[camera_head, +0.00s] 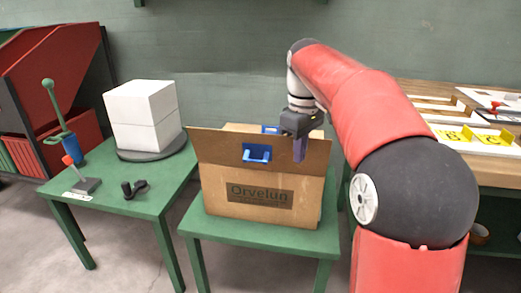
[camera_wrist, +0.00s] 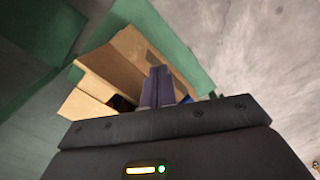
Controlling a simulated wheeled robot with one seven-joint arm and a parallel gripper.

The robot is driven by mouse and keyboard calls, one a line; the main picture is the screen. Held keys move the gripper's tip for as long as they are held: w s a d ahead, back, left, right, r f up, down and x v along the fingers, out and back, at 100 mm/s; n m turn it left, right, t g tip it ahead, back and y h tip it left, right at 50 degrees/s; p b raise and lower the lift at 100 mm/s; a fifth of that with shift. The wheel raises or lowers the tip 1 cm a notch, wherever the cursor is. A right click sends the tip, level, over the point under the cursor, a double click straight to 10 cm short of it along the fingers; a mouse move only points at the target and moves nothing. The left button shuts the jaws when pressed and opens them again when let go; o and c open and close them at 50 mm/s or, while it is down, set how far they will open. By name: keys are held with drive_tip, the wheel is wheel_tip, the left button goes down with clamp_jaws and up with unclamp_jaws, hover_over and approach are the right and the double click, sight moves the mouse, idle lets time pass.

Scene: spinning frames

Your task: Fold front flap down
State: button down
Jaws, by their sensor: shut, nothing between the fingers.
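A brown cardboard box (camera_head: 245,200) labelled "Orvelun" stands on a green table in the head view. Its front flap (camera_head: 215,150) stands up along the front edge, wider than the box, with a blue handle piece (camera_head: 257,153) on it. The flap hides most of the box top. My gripper (camera_head: 300,150) is shut and empty, its purple fingers pointing down and overlapping the right part of the flap in the picture. Contact cannot be told. In the wrist view the shut fingers (camera_wrist: 158,85) show against the box (camera_wrist: 125,65) and its raised flaps.
Another blue piece (camera_head: 271,129) shows behind the flap. The box's green table (camera_head: 255,232) has narrow free margins. At left, another green table (camera_head: 120,200) holds white blocks (camera_head: 140,115), a dark handle (camera_head: 133,189) and a lever stand. A wooden bench (camera_head: 490,171) with trays is at right.

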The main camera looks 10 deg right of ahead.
drive_tip(key=shift+w+d+r+p, duration=0.2)
drive_tip(key=shift+w+r+p, duration=0.05)
drive_tip(key=shift+w+p, duration=0.25)
drive_tip(key=shift+w+d+r+p, duration=0.15)
drive_tip(key=shift+w+r+p, duration=0.05)
drive_tip(key=shift+w+p, duration=0.35)
drive_tip(key=shift+w+d+r+p, duration=0.2)
drive_tip(key=shift+w+r+p, duration=0.05)
drive_tip(key=shift+w+p, duration=0.25)
drive_tip(key=shift+w+d, duration=0.1)
drive_tip(key=shift+w, duration=0.3)
drive_tip(key=shift+w+d+f, duration=0.1)
drive_tip(key=shift+w+d, duration=0.2)
drive_tip(key=shift+w, duration=0.65)
drive_tip(key=shift+w+d, duration=0.3)
drive_tip(key=shift+w, duration=0.65)
drive_tip(key=shift+w+d+f, duration=0.2)
drive_tip(key=shift+w+f, duration=0.1)
drive_tip(key=shift+w, duration=0.35)
drive_tip(key=shift+w+d+f, duration=0.25)
drive_tip(key=shift+w, duration=0.4)
drive_tip(key=shift+w+d+f, duration=0.2)
drive_tip(key=shift+w+f, duration=0.1)
drive_tip(key=shift+w, duration=0.35)
drive_tip(key=shift+w+d+f, duration=0.25)
drive_tip(key=shift+w+f, duration=0.55)
drive_tip(key=shift+f, duration=0.1)
drive_tip(key=shift+w+d+f, duration=0.25)
drive_tip(key=shift+w+f, duration=0.5)
drive_tip(key=shift+f, duration=0.15)
